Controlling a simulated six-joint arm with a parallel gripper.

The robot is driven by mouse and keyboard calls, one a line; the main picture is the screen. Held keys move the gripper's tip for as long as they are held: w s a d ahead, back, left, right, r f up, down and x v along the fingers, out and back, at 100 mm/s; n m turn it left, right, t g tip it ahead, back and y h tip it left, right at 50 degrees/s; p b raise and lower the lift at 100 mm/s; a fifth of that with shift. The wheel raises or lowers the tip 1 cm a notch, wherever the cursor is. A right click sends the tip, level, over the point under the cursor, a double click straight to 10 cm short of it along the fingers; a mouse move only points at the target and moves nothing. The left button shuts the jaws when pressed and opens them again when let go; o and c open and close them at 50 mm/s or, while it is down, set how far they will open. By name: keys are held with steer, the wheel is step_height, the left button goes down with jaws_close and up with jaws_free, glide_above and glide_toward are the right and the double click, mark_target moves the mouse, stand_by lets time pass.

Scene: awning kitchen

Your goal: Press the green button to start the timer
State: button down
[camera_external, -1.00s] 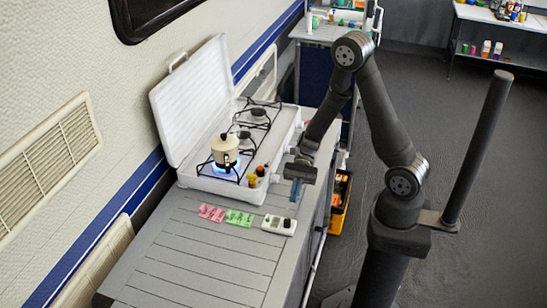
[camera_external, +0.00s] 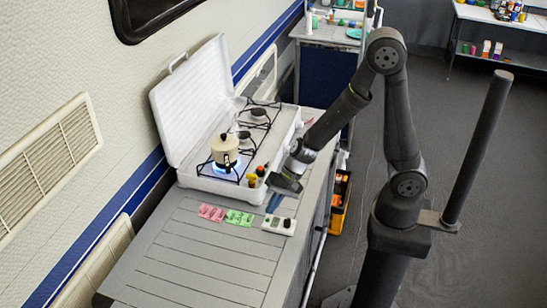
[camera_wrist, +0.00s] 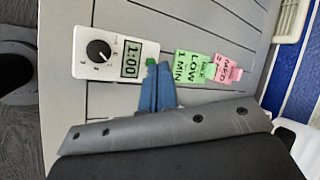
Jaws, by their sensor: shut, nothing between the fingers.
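The white timer (camera_external: 280,225) lies on the grey slatted counter, in front of the stove. In the wrist view the timer (camera_wrist: 112,58) shows a black knob (camera_wrist: 98,50) and a display reading 1:00. Its green button (camera_wrist: 151,61) sits at the end near my fingers and is partly covered by a fingertip. My gripper (camera_external: 270,211) points down at the timer's left end; in the wrist view its blue fingers (camera_wrist: 158,66) are together and empty, with the tips at the green button. I cannot tell whether they touch it.
Green notes (camera_wrist: 193,65) marked "LOW 1 MIN" and pink notes (camera_wrist: 228,68) lie beside the timer. A white stove (camera_external: 215,182) with a lit burner under a cream pot (camera_external: 224,152) stands behind. The near counter (camera_external: 200,265) is clear.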

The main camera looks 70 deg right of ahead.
mark_target(271, 221)
step_height(271, 221, up, 8)
steer(key=a+n+t+h, duration=0.1)
steer(key=n+t+h, duration=0.2)
steer(key=t+h, duration=0.1)
steer(key=shift+a+n+t+h, duration=0.35)
steer(key=shift+n+t+h, duration=0.05)
steer(key=shift+f, duration=0.15)
steer(key=shift+f, duration=4.35)
steer(key=shift+f, duration=0.4)
steer(key=shift+f, duration=0.35)
steer(key=shift+r, duration=0.8)
